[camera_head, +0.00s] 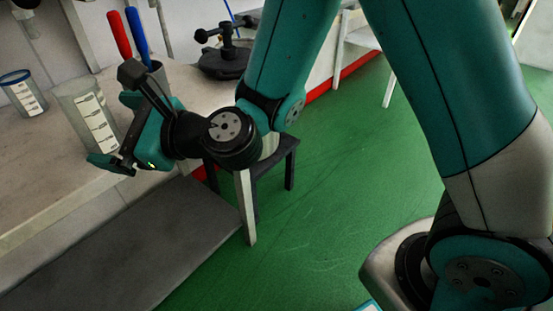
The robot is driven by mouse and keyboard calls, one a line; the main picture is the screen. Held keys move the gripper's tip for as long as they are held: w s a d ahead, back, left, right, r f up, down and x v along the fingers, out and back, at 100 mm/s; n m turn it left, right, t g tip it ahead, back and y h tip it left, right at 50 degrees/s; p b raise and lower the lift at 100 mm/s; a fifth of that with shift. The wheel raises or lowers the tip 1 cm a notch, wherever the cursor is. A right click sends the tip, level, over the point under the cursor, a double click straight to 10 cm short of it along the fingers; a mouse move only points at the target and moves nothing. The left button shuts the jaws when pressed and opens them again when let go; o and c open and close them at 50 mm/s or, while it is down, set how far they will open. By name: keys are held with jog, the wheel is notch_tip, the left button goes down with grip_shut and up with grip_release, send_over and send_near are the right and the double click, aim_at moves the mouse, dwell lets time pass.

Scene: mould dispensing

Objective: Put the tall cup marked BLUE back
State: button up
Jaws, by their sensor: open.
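A tall clear cup (88,114) with a white marked label stands upright on the light bench at the left. A second, shorter-looking clear cup (23,94) with a blue rim stands farther left. The print is too small to read, so I cannot tell which cup is marked BLUE. My gripper (117,132) is open at the right side of the tall cup. One dark finger lies low in front of the cup's base, and the other is near its right side. I cannot tell whether they touch it.
The bench (40,175) has bare room in front of the cups. A red-handled tool (119,34) and a blue-handled tool (137,32) stand behind my gripper. A black device (224,60) sits farther back. A dark stool (262,165) stands on the green floor.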

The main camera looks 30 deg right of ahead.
jog(key=s+r+n+g, duration=0.2)
jog(key=s+n+g, duration=0.35)
jog(key=n, duration=0.65)
jog(key=s+d+f+n+g+h, duration=0.1)
jog(key=s+d+n+g+h, duration=0.1)
jog(key=s+d+n+h, duration=0.2)
jog(key=s+d+n+g+h, duration=0.3)
jog(key=s+d+n+h, duration=0.2)
jog(key=s+d+n, duration=0.4)
jog(key=d+n, duration=0.3)
jog(key=d, duration=0.1)
jog(key=shift+s+d+f+n, duration=0.2)
jog(key=shift+d+f+n, duration=0.1)
jog(key=shift+d+f, duration=0.1)
jog(key=shift+a+g, duration=0.1)
jog(key=shift+g, duration=0.15)
